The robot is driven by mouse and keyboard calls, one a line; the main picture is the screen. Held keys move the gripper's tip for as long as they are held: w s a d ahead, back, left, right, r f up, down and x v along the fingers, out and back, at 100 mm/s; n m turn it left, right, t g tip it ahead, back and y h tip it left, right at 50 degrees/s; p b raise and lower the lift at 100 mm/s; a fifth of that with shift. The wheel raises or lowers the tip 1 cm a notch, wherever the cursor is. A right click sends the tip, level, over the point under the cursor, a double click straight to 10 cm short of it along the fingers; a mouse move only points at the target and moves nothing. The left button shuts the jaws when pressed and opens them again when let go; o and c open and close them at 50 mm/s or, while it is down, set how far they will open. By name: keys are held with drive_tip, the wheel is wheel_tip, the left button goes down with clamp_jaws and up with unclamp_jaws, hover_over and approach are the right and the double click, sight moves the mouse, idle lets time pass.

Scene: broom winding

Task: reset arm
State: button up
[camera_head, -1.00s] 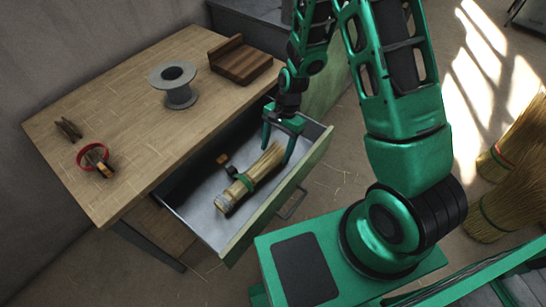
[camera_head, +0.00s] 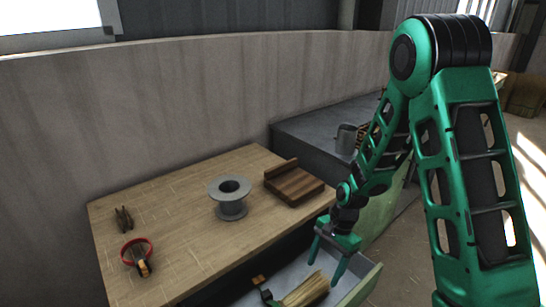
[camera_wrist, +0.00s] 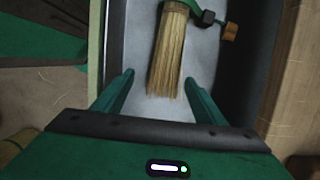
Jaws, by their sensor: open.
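My green gripper (camera_head: 329,262) is open and empty, held over the open drawer (camera_head: 359,285) of the wooden table. In the wrist view my gripper (camera_wrist: 158,90) has its two fingers spread wide, with grey drawer floor between them. A straw hand broom (camera_head: 304,291) lies in the drawer below the fingers. In the wrist view the broom's bristles (camera_wrist: 168,55) point toward the gripper, apart from both fingers. A green band and a small dark and orange tool (camera_wrist: 219,24) show beside the broom. The broom's handle end is cut off in both current views.
A grey spool (camera_head: 230,200) and a brown wooden block (camera_head: 293,184) stand on the table (camera_head: 185,205). A red ring-shaped item (camera_head: 137,252) and a small dark item (camera_head: 124,218) lie at its left. A grey bench with a metal mug (camera_head: 347,139) stands behind.

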drive_tip(key=s+d+r+n+t+h, duration=0.1)
drive_tip(key=s+d+r+n, duration=0.15)
drive_tip(key=d+r, duration=0.5)
drive_tip(key=s+d+r+n+h, duration=0.1)
drive_tip(key=s+d+r, duration=0.3)
drive_tip(key=d+r, duration=0.3)
drive_tip(key=s+d+r+n, duration=0.1)
drive_tip(key=s+d+r, duration=0.1)
drive_tip(key=s+r, duration=0.3)
drive_tip(key=s+d+r, duration=0.3)
drive_tip(key=s+r, duration=0.2)
drive_tip(key=s, duration=0.7)
drive_tip(key=shift+d+r+n+t, duration=0.2)
drive_tip(key=shift+d+n+t, duration=0.1)
drive_tip(key=shift+n+t, duration=0.1)
drive_tip(key=shift+w+f+h, duration=0.25)
drive_tip(key=shift+w+h, duration=0.05)
drive_tip(key=shift+w, duration=0.25)
